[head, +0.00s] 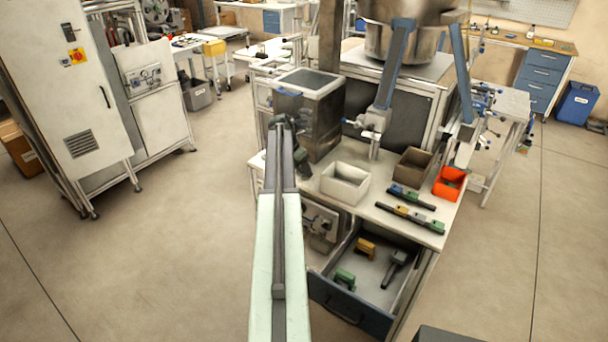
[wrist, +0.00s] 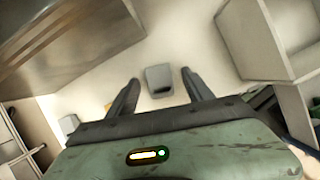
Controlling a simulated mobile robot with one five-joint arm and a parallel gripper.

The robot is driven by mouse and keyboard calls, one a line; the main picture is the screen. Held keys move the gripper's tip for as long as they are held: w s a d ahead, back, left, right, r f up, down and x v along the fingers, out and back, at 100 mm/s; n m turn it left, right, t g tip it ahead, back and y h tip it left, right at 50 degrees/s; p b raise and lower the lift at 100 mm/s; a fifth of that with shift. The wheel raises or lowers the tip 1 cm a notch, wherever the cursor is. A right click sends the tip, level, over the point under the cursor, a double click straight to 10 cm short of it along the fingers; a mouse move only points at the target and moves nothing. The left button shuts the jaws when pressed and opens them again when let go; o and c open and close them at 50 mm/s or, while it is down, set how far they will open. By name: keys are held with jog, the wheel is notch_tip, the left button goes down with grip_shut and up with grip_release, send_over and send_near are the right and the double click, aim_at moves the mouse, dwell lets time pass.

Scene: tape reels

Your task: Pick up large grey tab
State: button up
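In the wrist view a grey block-like tab (wrist: 159,79) lies on the pale worktop, beyond and between my fingertips. My gripper (wrist: 160,88) is open, with a dark finger on each side and a gap to the tab on both sides. The fingers do not visibly touch it. How high they are above the worktop is hard to tell. A second, smaller grey piece (wrist: 69,124) shows at the lower left. In the head view my gripper is not clearly made out, and I cannot pick out the tab between the fingers there.
A pale open bin (head: 345,183) stands on the worktop, also at right in the wrist view (wrist: 262,40). A metal box (head: 309,110) stands at left. Brown (head: 413,167) and orange (head: 449,183) bins stand farther right. An open drawer (head: 345,306) below holds green, yellow and grey parts.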

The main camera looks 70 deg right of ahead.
aim_at(302, 170)
grip_shut()
notch_tip(302, 170, up, 10)
jog(key=p, duration=0.9)
jog(key=shift+f+p, duration=0.2)
jog(key=shift+p, duration=0.1)
